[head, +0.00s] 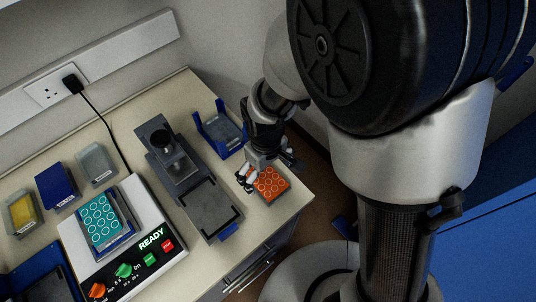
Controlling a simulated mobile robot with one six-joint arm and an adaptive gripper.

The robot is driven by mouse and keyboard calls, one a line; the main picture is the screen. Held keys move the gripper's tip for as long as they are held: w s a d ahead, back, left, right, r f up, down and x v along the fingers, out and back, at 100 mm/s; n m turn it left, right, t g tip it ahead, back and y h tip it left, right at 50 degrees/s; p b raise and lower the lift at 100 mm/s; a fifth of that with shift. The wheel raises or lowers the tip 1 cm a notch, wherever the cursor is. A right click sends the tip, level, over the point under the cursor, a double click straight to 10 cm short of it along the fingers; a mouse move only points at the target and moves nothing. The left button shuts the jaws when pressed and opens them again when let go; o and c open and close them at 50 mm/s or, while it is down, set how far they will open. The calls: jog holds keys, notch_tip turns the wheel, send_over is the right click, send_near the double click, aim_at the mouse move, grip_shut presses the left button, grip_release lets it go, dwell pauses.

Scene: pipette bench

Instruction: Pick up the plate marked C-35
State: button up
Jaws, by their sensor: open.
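An orange plate with pale rings (271,185) lies near the right front edge of the bench. My gripper (265,170) is open right at this plate, with pale fingers at its left side and dark fingers toward its far right corner. I cannot tell whether they touch it. A teal plate with pale rings (99,218) sits on the white device at the left. No C-35 mark is readable on any plate; the small labels are too blurred, and my gripper partly hides the orange plate.
A dark press-like instrument (208,207) stands mid-bench, left of my gripper. A blue holder (222,132) is behind. Yellow (22,214), blue (55,187) and grey (96,164) boxes stand at left. The white device (150,213) shows READY. A black cable hangs from a socket.

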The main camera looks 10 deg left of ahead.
aim_at(267, 180)
jog(key=f, duration=0.1)
jog(key=f+b, duration=0.1)
jog(key=f, duration=0.1)
jog(key=f+b, duration=0.1)
jog(key=f, duration=0.1)
jog(key=shift+w+f, duration=0.2)
jog(key=shift+w, duration=0.05)
jog(key=shift+r, duration=0.1)
jog(key=shift+c, duration=0.6)
jog(key=c, duration=0.6)
jog(key=shift+s, duration=0.15)
jog(key=c, duration=0.6)
jog(key=shift+o, duration=0.2)
jog(key=shift+d, duration=0.1)
